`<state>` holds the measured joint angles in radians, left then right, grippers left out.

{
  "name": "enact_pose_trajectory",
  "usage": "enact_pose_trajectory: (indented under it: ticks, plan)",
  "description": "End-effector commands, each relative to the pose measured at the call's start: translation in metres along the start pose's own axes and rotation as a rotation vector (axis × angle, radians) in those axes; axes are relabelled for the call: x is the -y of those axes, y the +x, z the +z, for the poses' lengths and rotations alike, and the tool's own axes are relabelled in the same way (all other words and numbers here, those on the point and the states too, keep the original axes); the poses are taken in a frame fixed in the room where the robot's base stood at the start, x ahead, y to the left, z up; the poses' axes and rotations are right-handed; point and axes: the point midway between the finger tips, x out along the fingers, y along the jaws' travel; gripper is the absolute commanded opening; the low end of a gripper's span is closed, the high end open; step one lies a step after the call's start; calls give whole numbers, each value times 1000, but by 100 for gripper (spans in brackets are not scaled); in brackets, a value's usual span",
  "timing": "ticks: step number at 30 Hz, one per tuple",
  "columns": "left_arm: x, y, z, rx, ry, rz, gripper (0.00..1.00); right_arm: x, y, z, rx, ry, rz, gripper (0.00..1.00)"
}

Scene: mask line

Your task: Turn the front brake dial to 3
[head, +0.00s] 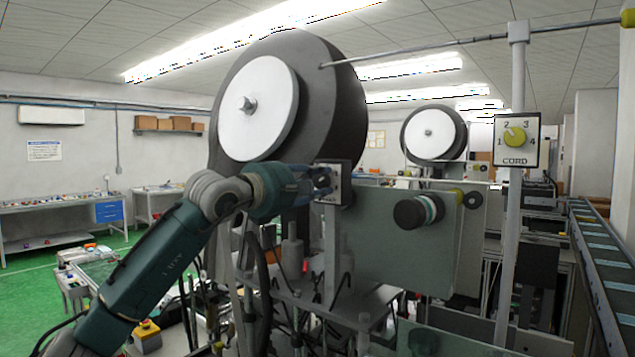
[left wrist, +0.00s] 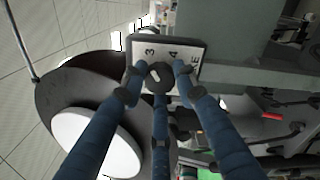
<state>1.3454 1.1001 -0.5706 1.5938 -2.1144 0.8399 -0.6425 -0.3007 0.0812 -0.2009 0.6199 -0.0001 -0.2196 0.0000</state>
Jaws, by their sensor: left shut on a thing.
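The front brake dial's plate (head: 341,184) stands on a post in front of the big black roll; most of its face is hidden behind my left gripper (head: 322,180). In the left wrist view the plate (left wrist: 190,58) shows turned sideways, with the numbers 3 and 4 and the end of a word in black on white. My left gripper (left wrist: 158,74) has its blue fingers closed around the dark round knob (left wrist: 159,80) of this dial. The fingers cover the knob's edges, and I cannot tell which number it points to. My right gripper is not in view.
A second dial marked CORD (head: 515,140), with a yellow knob, is on a pole at right. The big black roll with its white disc (head: 258,108) rises just behind my left arm. A grey panel (head: 400,245) stands right of the brake dial. A conveyor (head: 605,265) runs along the right.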

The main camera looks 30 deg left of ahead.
Motion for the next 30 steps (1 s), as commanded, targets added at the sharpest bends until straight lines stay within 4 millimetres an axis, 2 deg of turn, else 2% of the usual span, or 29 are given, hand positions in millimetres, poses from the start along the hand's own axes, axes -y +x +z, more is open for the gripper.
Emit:
enact_pose_trajectory:
  ticks: [9,24,25,27,30]
  plan:
    - [5,1,-4,-9,101,-11,3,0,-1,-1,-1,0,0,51]
    - [5,2,-5,-10,115,-11,3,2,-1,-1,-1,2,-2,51]
    - [5,2,-5,-10,115,-11,35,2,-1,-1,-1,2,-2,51]
    - [4,1,-4,-9,115,-10,48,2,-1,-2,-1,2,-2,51]
    - [3,1,-3,-7,115,-7,48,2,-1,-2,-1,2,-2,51]
